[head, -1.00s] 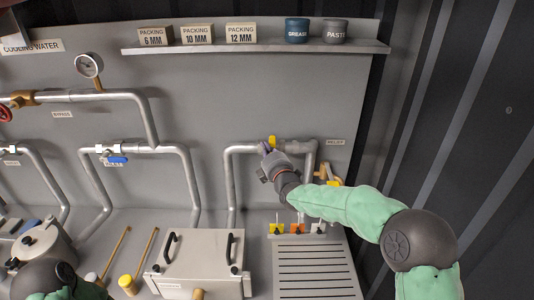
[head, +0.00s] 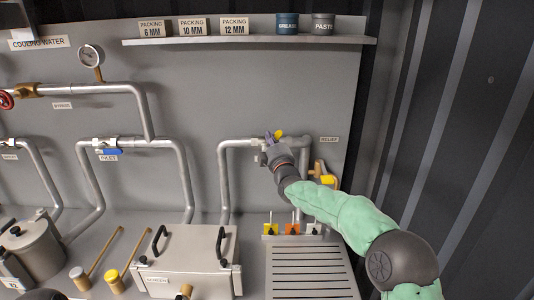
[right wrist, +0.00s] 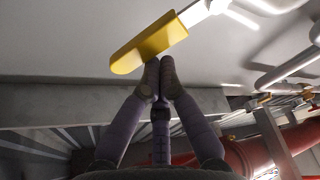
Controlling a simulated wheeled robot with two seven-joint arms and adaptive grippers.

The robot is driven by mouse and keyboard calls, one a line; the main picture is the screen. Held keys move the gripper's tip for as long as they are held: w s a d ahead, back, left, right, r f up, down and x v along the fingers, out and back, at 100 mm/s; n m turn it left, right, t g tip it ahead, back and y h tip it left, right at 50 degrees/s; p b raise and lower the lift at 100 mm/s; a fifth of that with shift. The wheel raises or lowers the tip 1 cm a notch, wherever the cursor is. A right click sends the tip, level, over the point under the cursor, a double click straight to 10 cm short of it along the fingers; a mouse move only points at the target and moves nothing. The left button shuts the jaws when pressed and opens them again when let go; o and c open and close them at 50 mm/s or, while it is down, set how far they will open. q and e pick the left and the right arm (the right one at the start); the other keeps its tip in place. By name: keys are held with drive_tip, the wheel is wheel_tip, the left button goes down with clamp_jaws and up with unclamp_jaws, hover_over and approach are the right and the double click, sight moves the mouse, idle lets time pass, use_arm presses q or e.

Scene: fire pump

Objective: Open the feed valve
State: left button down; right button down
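A valve with a yellow lever handle (head: 279,134) sits on the top run of the right-hand pipe loop (head: 235,143). A small label below it is mostly hidden, so I cannot read it. My right gripper (head: 270,138) is up against this valve, beside the lever. In the right wrist view the yellow handle (right wrist: 149,43) crosses just beyond the fingertips (right wrist: 159,68). The fingers are together, with their tips at the handle's lower edge and not around it. Whether they touch it is unclear.
A blue-handled valve (head: 112,151) is on the middle loop. A yellow relief handle (head: 327,180) hangs close to my right forearm. A shelf (head: 255,40) with packing boxes and tubs runs above. A lidded metal box (head: 185,255) and a slotted drain plate (head: 310,270) are below.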

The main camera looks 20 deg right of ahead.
drive_tip(key=s+d+f+m+h+b, duration=0.1)
drive_tip(key=d+f+m+h+b, duration=0.3)
drive_tip(key=m+b, duration=0.5)
drive_tip(key=m, duration=0.3)
drive_tip(key=shift+s+d+m+t+h, duration=0.15)
drive_tip(key=shift+d+m+t+h, duration=0.15)
drive_tip(key=shift+t+h, duration=0.1)
drive_tip(key=shift+f, duration=0.15)
wheel_tip(320, 180, up, 4)
drive_tip(key=p, duration=0.2)
drive_tip(key=p+v, duration=0.1)
drive_tip(key=v, duration=0.9)
drive_tip(key=shift+a, duration=0.2)
